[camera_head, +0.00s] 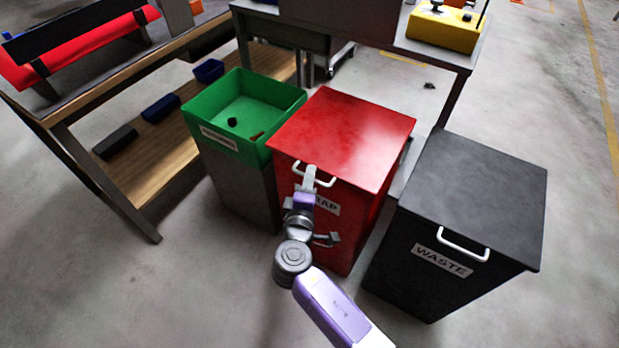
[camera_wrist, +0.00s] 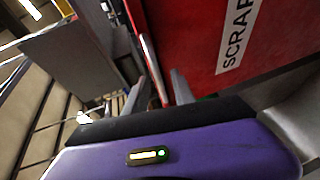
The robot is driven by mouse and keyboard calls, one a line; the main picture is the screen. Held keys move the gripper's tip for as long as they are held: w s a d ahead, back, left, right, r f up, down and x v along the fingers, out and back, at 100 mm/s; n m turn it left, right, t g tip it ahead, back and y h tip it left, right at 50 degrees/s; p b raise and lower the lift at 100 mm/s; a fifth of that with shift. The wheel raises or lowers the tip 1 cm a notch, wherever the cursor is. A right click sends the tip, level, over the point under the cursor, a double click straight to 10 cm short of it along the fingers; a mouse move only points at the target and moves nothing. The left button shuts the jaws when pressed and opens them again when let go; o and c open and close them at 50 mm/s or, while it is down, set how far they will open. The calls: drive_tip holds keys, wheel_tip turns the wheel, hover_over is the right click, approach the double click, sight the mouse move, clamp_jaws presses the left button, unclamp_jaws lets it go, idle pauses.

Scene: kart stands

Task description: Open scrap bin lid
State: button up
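The red scrap bin (camera_head: 340,225) stands in the middle of the head view. Its red lid (camera_head: 345,135) lies flat and shut on top, with a white handle (camera_head: 327,181) at the front edge. My gripper (camera_head: 309,178) is at this handle, in front of the bin, and partly hides the bin's label. In the wrist view, the two grey fingers of my gripper (camera_wrist: 160,80) stand apart with the white handle (camera_wrist: 153,68) between them, seemingly with gaps. The red bin front with the SCRAP label (camera_wrist: 238,35) fills the upper right there.
An open green bin (camera_head: 225,125) with small items stands close at left. A black WASTE bin (camera_head: 470,215) stands close at right. A wooden-shelved bench (camera_head: 150,170) is at left. A table with a yellow box (camera_head: 442,30) stands behind. Bare floor lies in front.

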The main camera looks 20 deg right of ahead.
drive_tip(key=shift+w+d+f, duration=0.1)
drive_tip(key=shift+w+d, duration=0.2)
drive_tip(key=shift+w, duration=0.1)
drive_tip(key=shift+c, duration=0.4)
clamp_jaws()
drive_tip(key=shift+s+f, duration=0.1)
drive_tip(key=shift+f, duration=0.05)
